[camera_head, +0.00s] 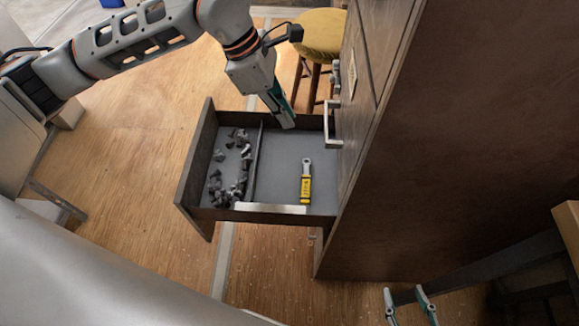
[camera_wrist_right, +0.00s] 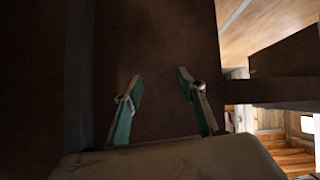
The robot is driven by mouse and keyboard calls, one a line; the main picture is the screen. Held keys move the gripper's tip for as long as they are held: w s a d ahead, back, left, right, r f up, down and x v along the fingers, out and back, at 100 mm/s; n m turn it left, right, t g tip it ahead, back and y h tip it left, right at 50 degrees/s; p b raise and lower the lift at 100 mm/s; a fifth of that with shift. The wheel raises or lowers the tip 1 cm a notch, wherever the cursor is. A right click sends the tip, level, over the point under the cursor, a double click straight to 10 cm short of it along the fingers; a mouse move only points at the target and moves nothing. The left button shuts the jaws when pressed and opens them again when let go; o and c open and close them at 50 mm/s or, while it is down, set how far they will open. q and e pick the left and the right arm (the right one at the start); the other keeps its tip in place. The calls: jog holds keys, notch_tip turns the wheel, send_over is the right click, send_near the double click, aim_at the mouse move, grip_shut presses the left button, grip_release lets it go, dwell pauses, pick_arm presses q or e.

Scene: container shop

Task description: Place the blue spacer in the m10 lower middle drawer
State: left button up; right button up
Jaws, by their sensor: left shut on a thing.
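An open drawer (camera_head: 188,180) sticks out to the left from a dark brown cabinet (camera_head: 440,140) in the head view. A divider splits it in two. My left gripper (camera_head: 284,119) points down at the drawer's far side, over the right compartment. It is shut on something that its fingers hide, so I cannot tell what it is. I cannot make out the blue spacer in either view. My right gripper (camera_head: 410,300) is open and empty near the bottom right; its parted fingers also show in the right wrist view (camera_wrist_right: 160,90).
The left compartment holds several small dark parts (camera_head: 238,190). A yellow tool (camera_head: 306,184) lies in the right one, near the close side. A metal handle (camera_head: 332,125) sits on the cabinet front. A stool (camera_head: 322,32) stands behind. Floor left of the drawer is clear.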

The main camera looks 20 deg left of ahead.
pick_arm(q)
jog(key=b, duration=0.1)
send_over(291, 171)
jog(key=a, duration=0.1)
notch_tip(291, 171, down, 5)
jog(key=f+b, duration=0.1)
jog(key=f, duration=0.4)
jog(key=f+b, duration=0.1)
jog(key=f, duration=0.2)
jog(key=shift+s+a+f+b, duration=0.15)
jog(key=shift+s+f+b, duration=0.1)
jog(key=shift+s+b, duration=0.1)
jog(key=shift+w+f, duration=0.1)
jog(key=shift+f, duration=0.2)
notch_tip(291, 171, down, 5)
jog(key=shift+r+b, duration=0.1)
jog(key=shift+b, duration=0.75)
jog(key=shift+f, duration=0.5)
jog(key=shift+r, duration=0.2)
jog(key=shift+c, duration=0.3)
pick_arm(e)
jog(key=w+a+r+m+t+y, duration=0.1)
jog(key=w+a+r, duration=0.1)
jog(key=a, duration=0.3)
jog(key=shift+w+a+r+y, duration=0.2)
jog(key=shift+w+r+y, duration=0.1)
jog(key=shift+r, duration=0.5)
pick_arm(q)
jog(key=shift+f, duration=0.15)
